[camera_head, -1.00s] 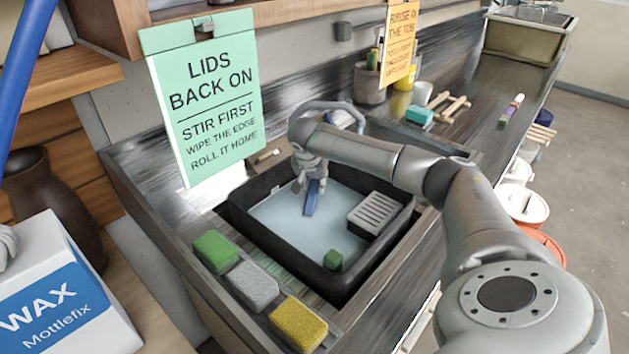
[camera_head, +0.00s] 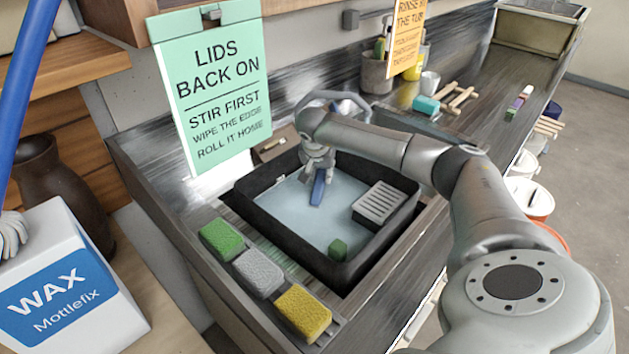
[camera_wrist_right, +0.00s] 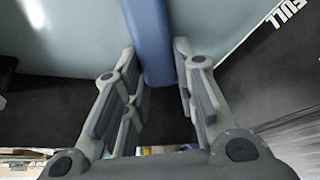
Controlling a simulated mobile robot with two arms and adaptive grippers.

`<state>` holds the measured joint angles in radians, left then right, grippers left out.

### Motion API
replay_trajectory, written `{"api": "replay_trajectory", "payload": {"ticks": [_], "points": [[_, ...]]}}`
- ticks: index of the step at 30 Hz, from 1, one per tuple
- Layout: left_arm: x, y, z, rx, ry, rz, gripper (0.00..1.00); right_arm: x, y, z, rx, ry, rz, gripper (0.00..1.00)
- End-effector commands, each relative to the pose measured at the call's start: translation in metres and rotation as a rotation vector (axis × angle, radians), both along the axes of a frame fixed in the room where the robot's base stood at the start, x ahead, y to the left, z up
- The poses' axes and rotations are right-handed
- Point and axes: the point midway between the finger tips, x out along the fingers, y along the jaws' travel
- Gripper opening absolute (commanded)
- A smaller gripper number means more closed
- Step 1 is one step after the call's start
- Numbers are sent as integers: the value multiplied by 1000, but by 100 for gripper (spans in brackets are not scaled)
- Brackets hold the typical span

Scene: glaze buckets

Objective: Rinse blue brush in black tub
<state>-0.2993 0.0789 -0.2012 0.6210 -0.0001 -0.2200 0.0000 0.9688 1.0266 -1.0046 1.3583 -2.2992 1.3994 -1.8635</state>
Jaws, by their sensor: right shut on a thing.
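The black tub (camera_head: 273,237) sits in the counter and holds pale bluish water (camera_head: 290,215). My right gripper (camera_head: 319,168) reaches over the tub from the right. It is shut on the blue brush (camera_head: 318,190), which points down toward the water near the tub's far side. Whether its tip is under the surface is hard to tell. In the right wrist view the blue handle (camera_wrist_right: 148,45) runs between the two fingers (camera_wrist_right: 155,75). My left gripper is not in view.
Green (camera_head: 222,240), grey (camera_head: 258,271) and yellow (camera_head: 303,311) sponges line the near edge. A green sign (camera_head: 218,95) hangs behind.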

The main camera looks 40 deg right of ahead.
Motion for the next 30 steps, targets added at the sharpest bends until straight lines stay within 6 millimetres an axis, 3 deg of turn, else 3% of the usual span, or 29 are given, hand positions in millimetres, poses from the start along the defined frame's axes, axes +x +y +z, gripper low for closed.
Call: {"api": "replay_trajectory", "payload": {"ticks": [6,13,30], "points": [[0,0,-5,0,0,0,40,23,15,-1,1,-2,0,4],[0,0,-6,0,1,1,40,33,21,0,-1,0,-1,4],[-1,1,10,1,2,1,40,-18,-13,1,-2,1,-1,4]]}}
